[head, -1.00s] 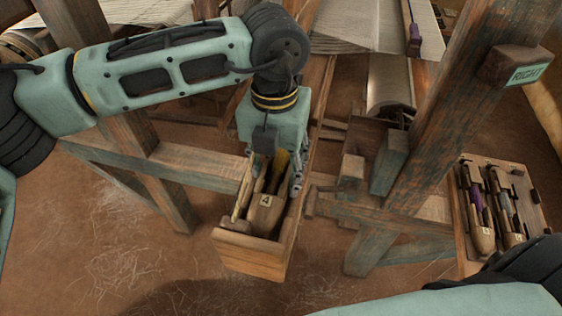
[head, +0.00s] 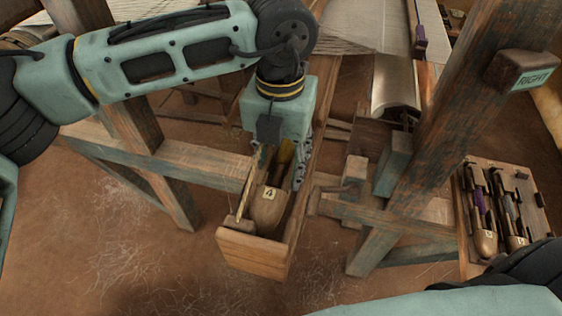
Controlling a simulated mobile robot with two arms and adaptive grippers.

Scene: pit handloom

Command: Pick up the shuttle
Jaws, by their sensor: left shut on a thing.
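The shuttle (head: 268,212) is a wooden, boat-shaped piece with a "4" label and yellow thread. It lies lengthwise in a narrow wooden box (head: 254,254) that is open at the top. My left gripper (head: 277,180) points down into the box and is shut on the shuttle, with a finger showing at the right side. The far part of the shuttle is hidden under the gripper. The shuttle is still between the box walls; I cannot tell whether it touches the floor of the box. My right gripper is not in view; only part of that arm shows at the lower right.
A wooden rack (head: 527,192) at the right holds two more shuttles, one with purple thread. A slanted loom post with a block marked "RIGHT" (head: 528,69) stands between box and rack. Woven cloth (head: 366,25) and a roller (head: 396,86) lie behind. Beams flank the box.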

